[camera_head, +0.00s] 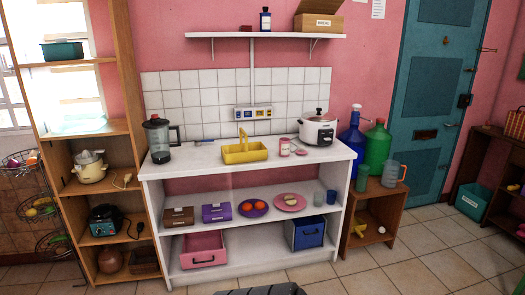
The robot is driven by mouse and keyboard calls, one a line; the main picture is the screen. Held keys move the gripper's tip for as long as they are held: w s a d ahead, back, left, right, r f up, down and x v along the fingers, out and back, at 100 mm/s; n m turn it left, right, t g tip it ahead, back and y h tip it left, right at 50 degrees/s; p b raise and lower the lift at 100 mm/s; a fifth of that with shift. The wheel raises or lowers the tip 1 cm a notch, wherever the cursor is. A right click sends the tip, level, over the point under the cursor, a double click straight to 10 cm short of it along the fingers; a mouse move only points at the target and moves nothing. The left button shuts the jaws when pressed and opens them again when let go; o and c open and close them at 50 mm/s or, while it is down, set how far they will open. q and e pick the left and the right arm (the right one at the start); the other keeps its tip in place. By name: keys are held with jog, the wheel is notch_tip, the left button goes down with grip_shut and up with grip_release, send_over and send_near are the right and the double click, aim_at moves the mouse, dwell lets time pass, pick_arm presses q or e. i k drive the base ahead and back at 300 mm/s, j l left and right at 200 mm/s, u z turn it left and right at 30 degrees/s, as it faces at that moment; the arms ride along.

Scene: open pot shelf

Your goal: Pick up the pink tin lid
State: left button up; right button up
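A small flat pink disc, which looks like the pink tin lid (301,152), lies on the white counter top (205,159). It is just right of a small pink and white tin (284,147) and left of the white rice cooker (318,131). The lid is small in the picture and its details are hard to make out. Neither of my grippers shows in the head view. Only a dark rounded part, likely mine, shows at the bottom edge.
Lower shelves hold boxes, plates and bins. A wooden shelf (135,75) stands at left. Tiled floor (420,262) is open in front and right.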

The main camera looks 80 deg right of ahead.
aim_at(301, 152)
jog(key=z, duration=3.05)
jog(key=i, duration=0.15)
